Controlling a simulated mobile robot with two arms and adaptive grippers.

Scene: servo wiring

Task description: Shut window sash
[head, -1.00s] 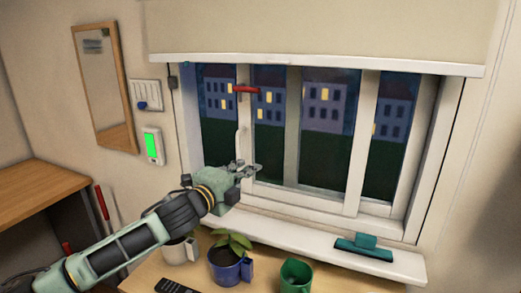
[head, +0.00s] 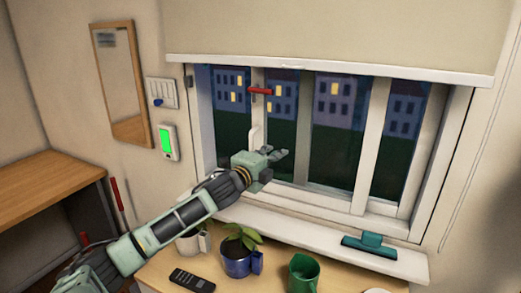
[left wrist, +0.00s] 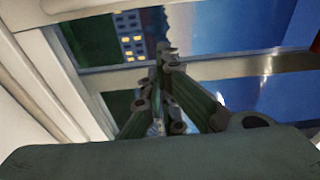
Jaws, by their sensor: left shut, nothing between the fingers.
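The window (head: 333,190) has a white frame with several dark panes. A red handle (head: 260,91) sits high on the left upright, and a white handle (head: 255,135) sits lower on it. My left gripper (head: 280,153) is shut and empty, in front of the lower window just right of the white handle. I cannot tell whether it touches the sash. In the left wrist view, the closed fingers (left wrist: 158,75) point toward the glass and a pale frame bar. My right gripper is not in view.
A white sill (head: 310,240) runs below the window, with a teal squeegee (head: 369,245) at its right. A potted plant (head: 238,258), a green mug (head: 303,272) and a black remote (head: 192,280) are on the table below. A blind (head: 330,35) hangs above.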

